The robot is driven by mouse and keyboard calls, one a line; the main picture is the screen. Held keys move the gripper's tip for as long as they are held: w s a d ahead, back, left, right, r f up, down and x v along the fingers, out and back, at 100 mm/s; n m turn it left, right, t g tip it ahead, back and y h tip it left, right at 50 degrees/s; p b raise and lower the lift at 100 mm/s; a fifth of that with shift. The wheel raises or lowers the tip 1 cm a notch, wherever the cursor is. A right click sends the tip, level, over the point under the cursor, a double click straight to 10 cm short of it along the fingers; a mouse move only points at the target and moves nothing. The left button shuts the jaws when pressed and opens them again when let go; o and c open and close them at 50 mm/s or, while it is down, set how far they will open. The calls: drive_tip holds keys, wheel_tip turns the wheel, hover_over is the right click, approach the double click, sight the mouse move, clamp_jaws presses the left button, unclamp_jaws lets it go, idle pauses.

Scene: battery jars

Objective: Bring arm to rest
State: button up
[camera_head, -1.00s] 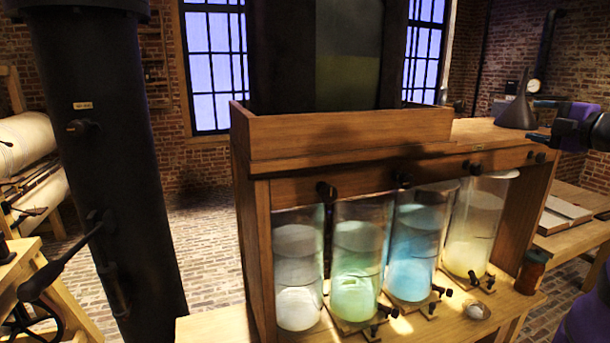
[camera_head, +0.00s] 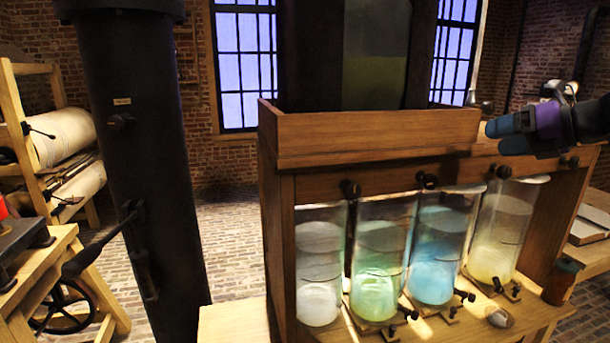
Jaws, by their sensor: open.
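My gripper (camera_head: 490,128) is at the right of the view, at the end of my dark and purple arm (camera_head: 560,120). It points left, in front of the right end of the wooden cabinet's top (camera_head: 370,140). It holds nothing that I can see, and its fingers show almost edge-on. Below it and to the left stand the glass battery jars: a clear one (camera_head: 319,265), a green one (camera_head: 382,260), a blue one (camera_head: 437,255) and a pale yellow one (camera_head: 498,240). They stand upright in a row under the cabinet's front beam.
A dark column (camera_head: 130,150) with a lever stands to the left. A small brown jar (camera_head: 562,282) and a small dish (camera_head: 497,317) are on the bench's right part. A bench with a wheel (camera_head: 65,305) is at far left. Brick floor between them is clear.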

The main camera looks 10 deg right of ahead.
drive_tip(key=s+a+f+m+g+h, duration=0.3)
drive_tip(key=s+a+m, duration=0.5)
drive_tip(key=m, duration=0.9)
drive_tip(key=s+a+f+m+g+h, duration=0.3)
drive_tip(key=s+a+m, duration=0.6)
drive_tip(key=m, duration=0.8)
drive_tip(key=shift+f+m+h, duration=0.35)
drive_tip(key=shift+m+h, duration=0.05)
drive_tip(key=shift+h, duration=0.1)
